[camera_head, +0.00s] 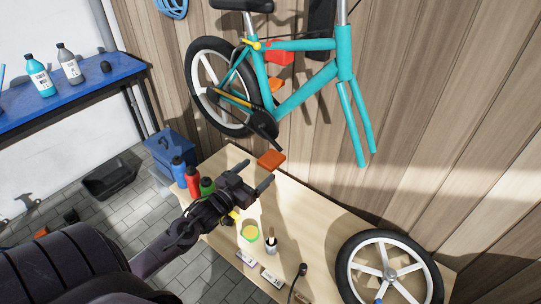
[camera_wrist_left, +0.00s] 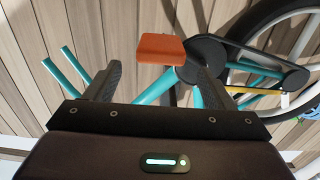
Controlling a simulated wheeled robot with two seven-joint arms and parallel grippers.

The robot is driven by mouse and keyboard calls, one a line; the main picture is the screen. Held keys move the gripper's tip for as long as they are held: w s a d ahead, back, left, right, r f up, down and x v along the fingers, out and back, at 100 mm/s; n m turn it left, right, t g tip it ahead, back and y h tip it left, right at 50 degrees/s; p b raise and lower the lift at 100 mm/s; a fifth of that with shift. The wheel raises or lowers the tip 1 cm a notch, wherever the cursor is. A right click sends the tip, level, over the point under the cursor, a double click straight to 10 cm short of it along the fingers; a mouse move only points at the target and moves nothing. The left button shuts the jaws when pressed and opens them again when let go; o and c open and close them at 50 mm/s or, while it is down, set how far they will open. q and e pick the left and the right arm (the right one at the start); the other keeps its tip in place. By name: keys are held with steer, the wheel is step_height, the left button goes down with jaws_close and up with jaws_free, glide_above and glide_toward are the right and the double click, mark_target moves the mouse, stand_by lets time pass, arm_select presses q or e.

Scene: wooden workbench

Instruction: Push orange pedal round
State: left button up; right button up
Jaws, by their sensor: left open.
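The orange pedal (camera_head: 271,159) is a flat block at the lower end of the black crank (camera_head: 264,135) on the hung teal bike (camera_head: 307,93). My left gripper (camera_head: 256,174) is open and empty, just below the pedal, over the workbench. In the left wrist view the pedal (camera_wrist_left: 162,50) lies ahead of the open fingers, roughly centred between them, with no clear contact. The crank and chainring (camera_wrist_left: 207,55) show to its right there. My right gripper is not in view.
Red, blue and green bottles (camera_head: 193,180) stand on the wooden workbench (camera_head: 310,205) beside my left arm. A yellow-green round container (camera_head: 249,232) and a loose wheel (camera_head: 389,268) are on the bench. The wooden wall (camera_head: 440,120) is behind the bike.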

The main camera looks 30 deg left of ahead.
mark_target(280, 152)
arm_select(q)
steer(key=w, duration=0.2)
steer(key=w+p, duration=0.1)
steer(key=w, duration=0.4)
steer(key=shift+w+d+f, duration=0.1)
steer(key=shift+w+d, duration=0.1)
steer(key=shift+d, duration=0.05)
steer(key=shift+c, duration=0.5)
steer(key=c, duration=1.3)
